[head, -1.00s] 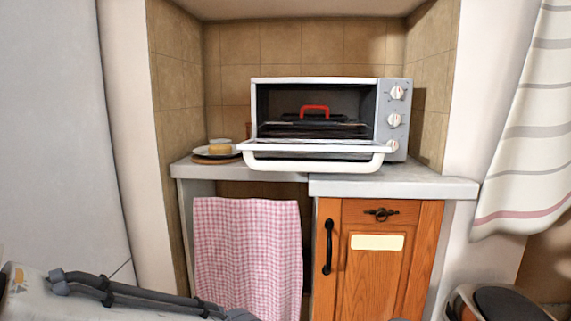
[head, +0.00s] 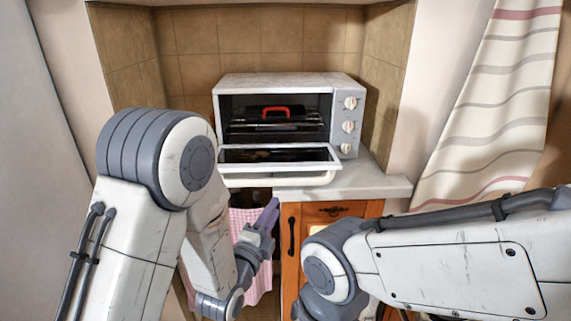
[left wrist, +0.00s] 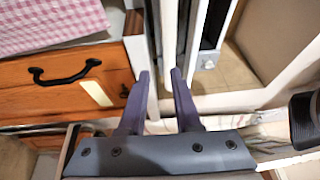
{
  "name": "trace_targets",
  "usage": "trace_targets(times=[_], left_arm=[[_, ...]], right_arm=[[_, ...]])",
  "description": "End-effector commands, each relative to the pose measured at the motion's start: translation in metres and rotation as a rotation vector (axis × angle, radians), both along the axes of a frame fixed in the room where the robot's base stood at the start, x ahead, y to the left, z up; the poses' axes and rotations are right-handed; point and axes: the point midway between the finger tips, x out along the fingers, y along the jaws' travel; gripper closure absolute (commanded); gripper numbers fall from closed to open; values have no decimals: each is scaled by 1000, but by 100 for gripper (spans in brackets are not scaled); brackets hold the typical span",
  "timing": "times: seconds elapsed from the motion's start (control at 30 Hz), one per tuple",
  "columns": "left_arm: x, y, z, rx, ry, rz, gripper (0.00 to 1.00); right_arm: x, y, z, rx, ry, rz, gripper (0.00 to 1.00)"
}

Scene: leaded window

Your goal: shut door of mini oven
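The mini oven (head: 285,82) stands on the counter with its door (head: 325,157) folded down and open. The door's white handle (head: 280,180) runs along its front edge. My left gripper (head: 272,213) is below and in front of the door, fingers pointing up toward it. In the left wrist view its fingers (left wrist: 161,73) are apart and empty, with the white door edge (left wrist: 167,45) just beyond the tips; I cannot tell whether they touch. My right arm comes in from the right, but its gripper is out of view.
A red-handled item (head: 277,110) is inside the oven. Below the counter (head: 375,183) are a wooden cabinet (head: 291,262) and a pink checked towel (head: 240,218), partly behind my left arm. A striped curtain (head: 490,110) hangs at the right.

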Motion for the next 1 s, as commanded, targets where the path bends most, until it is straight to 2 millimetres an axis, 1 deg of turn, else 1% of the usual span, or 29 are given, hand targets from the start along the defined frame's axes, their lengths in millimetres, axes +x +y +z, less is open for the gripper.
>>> trace_targets(times=[0.03,0.1,0.23,0.5,0.7,0.83,1.0], left_arm=[[0,2,7,11,-27,5,68],[2,3,11,21,-55,8,68],[13,-1,14,24,-69,10,68],[59,-21,20,22,-68,10,68],[85,-32,22,23,-65,10,68],[94,-35,22,22,-64,10,68],[96,-36,22,22,-65,10,68]], right_arm=[[0,0,6,0,0,0,0],[0,0,8,0,0,0,0],[0,0,10,0,0,0,0],[0,0,20,0,0,0,0],[0,0,24,0,0,0,0],[0,0,25,0,0,0,0],[0,0,25,0,0,0,0]])
